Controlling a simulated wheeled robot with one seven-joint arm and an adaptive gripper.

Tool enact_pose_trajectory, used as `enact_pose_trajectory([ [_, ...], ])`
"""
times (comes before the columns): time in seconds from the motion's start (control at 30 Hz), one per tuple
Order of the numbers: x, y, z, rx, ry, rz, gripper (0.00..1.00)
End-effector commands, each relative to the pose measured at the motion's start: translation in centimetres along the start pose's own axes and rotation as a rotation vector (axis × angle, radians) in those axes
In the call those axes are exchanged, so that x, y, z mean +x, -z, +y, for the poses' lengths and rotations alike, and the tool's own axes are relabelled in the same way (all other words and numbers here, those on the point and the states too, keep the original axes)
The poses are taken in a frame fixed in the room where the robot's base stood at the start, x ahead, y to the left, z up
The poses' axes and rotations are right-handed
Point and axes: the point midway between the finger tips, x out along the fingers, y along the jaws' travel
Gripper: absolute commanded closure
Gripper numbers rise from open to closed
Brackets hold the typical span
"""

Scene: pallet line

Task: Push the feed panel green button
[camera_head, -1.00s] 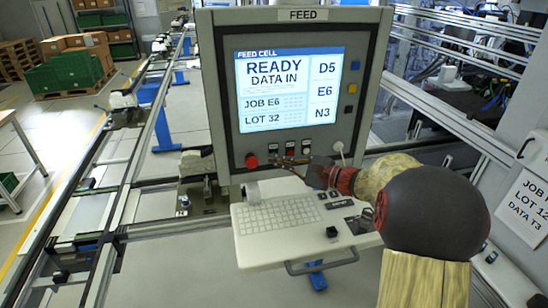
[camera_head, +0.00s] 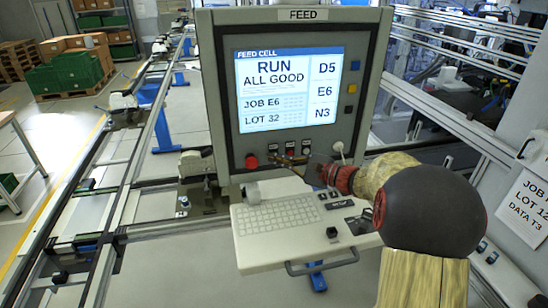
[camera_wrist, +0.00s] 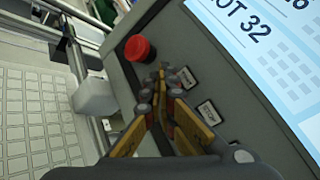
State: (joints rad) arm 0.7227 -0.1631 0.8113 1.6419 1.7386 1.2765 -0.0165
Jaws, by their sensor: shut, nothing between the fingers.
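The feed panel (camera_head: 222,120) stands upright, and its screen (camera_head: 287,88) reads "RUN ALL GOOD". A red mushroom button (camera_head: 251,161) is at its lower left; it also shows in the wrist view (camera_wrist: 138,48). To its right is a row of small controls (camera_head: 290,152) under labels. I cannot make out the green button's colour there; my fingers hide part of the row in the wrist view. My gripper (camera_head: 300,173) is shut and empty, just in front of the panel's lower edge. In the wrist view its fingertips (camera_wrist: 162,82) overlap the panel face beside two labels; contact cannot be told.
A keyboard shelf (camera_head: 262,250) with a front handle (camera_head: 322,263) juts out below the panel. Blue and yellow buttons (camera_head: 351,88) sit at the panel's right edge. Conveyor rails (camera_head: 120,200) run at the left, and metal rails (camera_head: 450,115) at the right.

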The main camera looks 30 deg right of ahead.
Motion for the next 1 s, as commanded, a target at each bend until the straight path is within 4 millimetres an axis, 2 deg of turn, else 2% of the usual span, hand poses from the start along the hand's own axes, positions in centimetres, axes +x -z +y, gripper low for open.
enact_pose_trajectory([
  [0.47, 0.1, 0.1, -0.1, 0.0, 0.0, 0.001, 1.0],
  [1.0, -1.1, -0.8, 0.9, 0.0, 0.0, 0.0, 1.0],
])
